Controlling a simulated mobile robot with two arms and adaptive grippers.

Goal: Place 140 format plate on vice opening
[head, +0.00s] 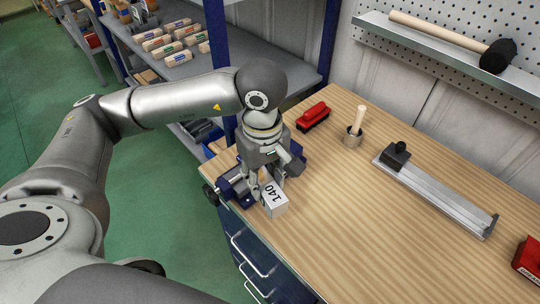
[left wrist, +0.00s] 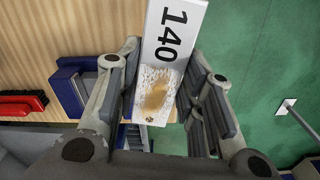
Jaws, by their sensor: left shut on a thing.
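The format plate (head: 274,198) is a pale block marked "140". My left gripper (head: 262,188) is shut on it, at the near left corner of the workbench. In the left wrist view the plate (left wrist: 168,55) sits between the two fingers of the left gripper (left wrist: 165,75), with a worn brownish patch below the number. The blue vice (head: 232,184) is on the bench corner, partly hidden by the gripper and plate. It also shows behind the left finger in the left wrist view (left wrist: 70,90). I cannot tell whether the plate touches the vice. My right gripper is not in view.
A mallet (head: 460,42) lies on the wall shelf. The bench middle is clear.

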